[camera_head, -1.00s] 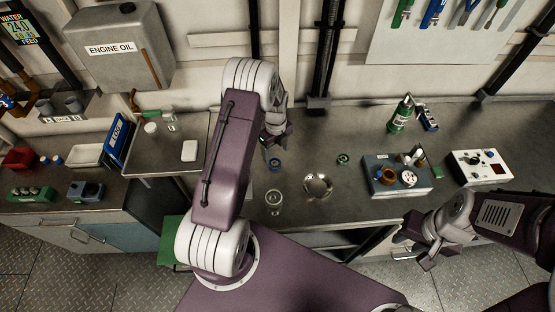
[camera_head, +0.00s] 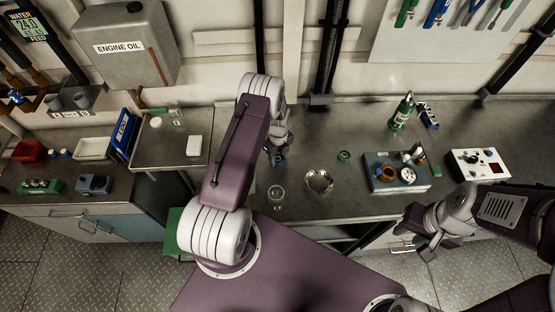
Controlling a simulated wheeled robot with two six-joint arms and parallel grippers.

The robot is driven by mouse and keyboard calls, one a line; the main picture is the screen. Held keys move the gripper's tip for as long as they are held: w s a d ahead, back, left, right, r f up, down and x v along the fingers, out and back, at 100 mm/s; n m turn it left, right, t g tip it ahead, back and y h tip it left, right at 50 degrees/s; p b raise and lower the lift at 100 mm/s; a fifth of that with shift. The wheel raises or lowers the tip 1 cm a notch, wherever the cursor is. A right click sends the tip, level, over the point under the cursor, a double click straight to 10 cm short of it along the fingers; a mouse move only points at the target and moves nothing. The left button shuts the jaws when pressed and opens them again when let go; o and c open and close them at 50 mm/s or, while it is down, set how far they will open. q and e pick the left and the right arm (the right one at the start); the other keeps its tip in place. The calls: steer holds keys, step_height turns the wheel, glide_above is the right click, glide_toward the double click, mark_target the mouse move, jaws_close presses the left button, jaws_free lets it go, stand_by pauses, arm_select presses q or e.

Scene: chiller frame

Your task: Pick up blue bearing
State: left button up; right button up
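The blue bearing (camera_head: 280,161) is a small dark-blue ring on the metal bench, partly hidden by my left gripper. My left gripper (camera_head: 275,155) points down right at the bearing, its fingertips over or beside it. The fingers are too small and dark to tell whether they are open or touching it. A green bearing (camera_head: 344,156) lies on the bench to the right. My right gripper (camera_head: 420,246) is empty, with its fingers apart, in front of the bench's front edge.
A shiny bowl (camera_head: 319,182) and a clear glass dish (camera_head: 276,193) stand near the blue bearing. A grey-blue fixture block (camera_head: 397,184) with parts and a white control box (camera_head: 478,164) stand right. A raised tray (camera_head: 160,155) is at left.

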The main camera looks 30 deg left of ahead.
mark_target(278, 160)
arm_select(q)
steer(key=c, duration=0.5)
jaws_close()
steer(key=shift+s+r, duration=0.1)
steer(key=shift+r, duration=0.05)
step_height(278, 160, up, 10)
steer(key=b, duration=0.3)
